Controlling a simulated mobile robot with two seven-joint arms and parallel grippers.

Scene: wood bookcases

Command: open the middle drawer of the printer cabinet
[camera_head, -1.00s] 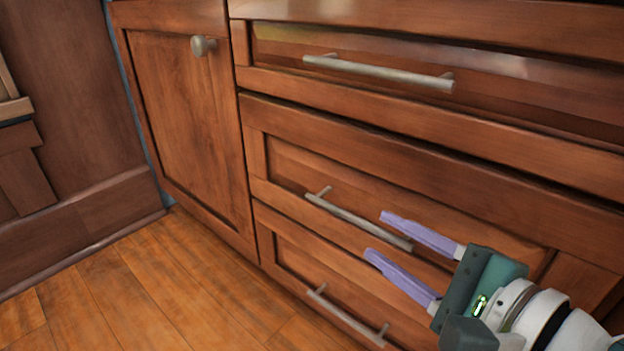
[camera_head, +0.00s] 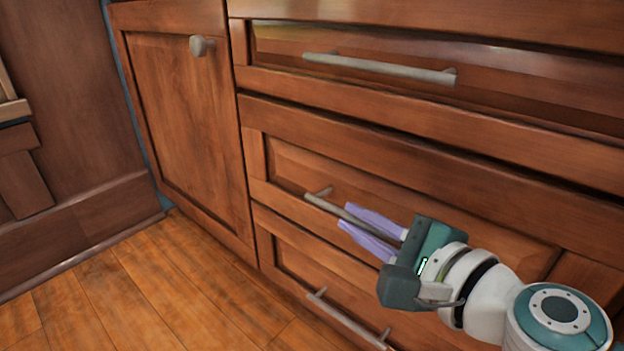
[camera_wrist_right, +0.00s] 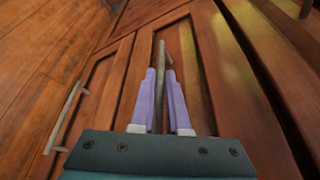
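The middle drawer (camera_head: 420,210) of the wooden cabinet is closed, its front level with its neighbours. Its grey bar handle (camera_head: 325,204) runs down to the right; the lower end is hidden behind my right gripper. My right gripper (camera_head: 344,216) has its two purple fingers close together around this handle. In the right wrist view, the handle (camera_wrist_right: 161,55) runs between the fingers (camera_wrist_right: 161,72), which look shut on it, though contact is hard to make out. My left gripper is not in view.
The top drawer's handle (camera_head: 380,68) is above, and the bottom drawer's handle (camera_head: 345,318) is below. A cabinet door with a round knob (camera_head: 201,45) is on the left. The wood floor (camera_head: 170,290) in front is clear.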

